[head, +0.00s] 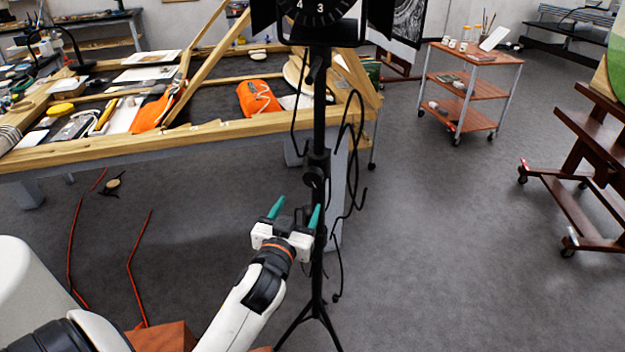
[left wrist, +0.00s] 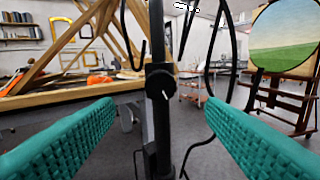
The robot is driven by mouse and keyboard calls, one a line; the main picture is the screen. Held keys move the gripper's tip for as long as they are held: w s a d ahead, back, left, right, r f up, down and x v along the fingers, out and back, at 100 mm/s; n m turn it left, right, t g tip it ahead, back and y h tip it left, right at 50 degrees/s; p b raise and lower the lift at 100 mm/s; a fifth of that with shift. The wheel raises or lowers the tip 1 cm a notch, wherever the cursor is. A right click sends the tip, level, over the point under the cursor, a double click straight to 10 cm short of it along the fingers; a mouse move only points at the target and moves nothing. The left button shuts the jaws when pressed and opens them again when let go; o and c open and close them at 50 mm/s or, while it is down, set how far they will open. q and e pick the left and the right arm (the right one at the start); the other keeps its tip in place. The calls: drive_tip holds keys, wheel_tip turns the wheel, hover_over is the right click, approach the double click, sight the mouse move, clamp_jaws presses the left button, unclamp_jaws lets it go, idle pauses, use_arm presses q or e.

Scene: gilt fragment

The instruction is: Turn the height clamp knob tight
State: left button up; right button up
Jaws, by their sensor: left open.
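The height clamp knob (left wrist: 160,84) is a black round knob with a white pointer line, on the black light stand (left wrist: 157,40) in the left wrist view. It sits midway between my fingers, seemingly beyond their tips and slightly above them. In the head view the stand (head: 319,110) rises upright, with a dark clamp (head: 316,172) on its pole above my gripper. My left gripper (head: 296,211) has teal ribbed fingers, spread wide and empty; both show in the left wrist view (left wrist: 159,103). No contact with the knob is visible. My right gripper is out of view.
Black cables (head: 352,150) loop beside the stand, and its tripod legs (head: 318,312) spread on the floor. A wooden-framed worktable (head: 225,132) stands behind. A cart (head: 470,80) and an easel (head: 585,180) stand right. Grey floor (head: 440,240) between is clear.

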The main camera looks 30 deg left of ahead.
sight(312, 180)
use_arm(q)
drive_tip(key=p+x, duration=0.1)
drive_tip(key=x, duration=1)
drive_tip(key=shift+w+a+f, duration=0.1)
drive_tip(key=shift+w, duration=0.25)
drive_tip(key=shift+c, duration=0.3)
drive_tip(key=c, duration=0.9)
